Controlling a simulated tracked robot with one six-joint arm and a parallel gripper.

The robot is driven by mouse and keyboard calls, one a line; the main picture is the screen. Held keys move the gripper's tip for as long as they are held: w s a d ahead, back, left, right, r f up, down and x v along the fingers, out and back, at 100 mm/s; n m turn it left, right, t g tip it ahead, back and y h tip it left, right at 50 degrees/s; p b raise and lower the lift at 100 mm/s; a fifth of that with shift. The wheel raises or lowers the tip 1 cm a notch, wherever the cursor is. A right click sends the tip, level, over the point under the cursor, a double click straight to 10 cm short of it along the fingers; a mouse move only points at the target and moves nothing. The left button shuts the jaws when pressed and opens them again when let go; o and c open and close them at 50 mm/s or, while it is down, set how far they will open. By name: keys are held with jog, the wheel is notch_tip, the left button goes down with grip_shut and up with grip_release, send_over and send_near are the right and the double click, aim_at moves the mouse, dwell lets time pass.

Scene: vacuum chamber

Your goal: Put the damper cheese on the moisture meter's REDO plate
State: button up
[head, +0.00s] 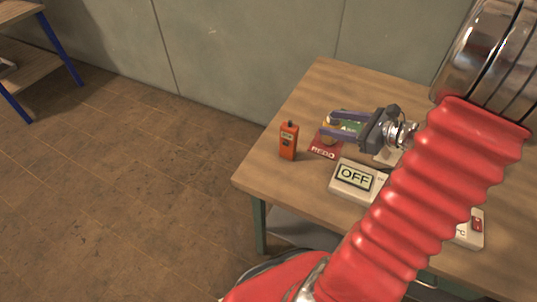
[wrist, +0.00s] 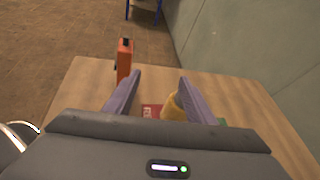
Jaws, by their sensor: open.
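My gripper (head: 328,119) is open, its two purple fingers reaching left low over the red REDO plate (head: 323,151) and a green patch (head: 349,126). In the wrist view a yellow cheese (wrist: 173,108) sits between the open fingers, close beside the right one, which hides part of it. The red plate (wrist: 151,110) shows left of the cheese. The cheese appears at the red plate, but its exact contact is hidden. A white box with a display reading OFF (head: 355,178) stands in front of the plates. I cannot compare the cheese's dampness with another.
An orange handheld device (head: 288,141) stands upright left of the REDO plate. Another pale device with a red part (head: 476,221) is at the right, partly behind my arm. The wooden table (head: 262,177) is bare at its left end. A wall runs behind it.

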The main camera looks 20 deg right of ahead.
jog(key=s+a+r+n+g, duration=0.2)
jog(key=a+n+g, duration=0.2)
jog(key=a+n, duration=0.5)
jog(key=s+a+r+n+g, duration=0.2)
jog(key=a+n+g, duration=0.3)
jog(key=a, duration=0.7)
jog(key=s+a+r+n+t+h, duration=0.2)
jog(key=s+a+r+n+h, duration=0.3)
jog(key=n, duration=1)
jog(key=shift+s+a+r+n+h, duration=0.3)
jog(key=shift+s+a+r+h, duration=0.1)
jog(key=shift+s+a+r, duration=0.4)
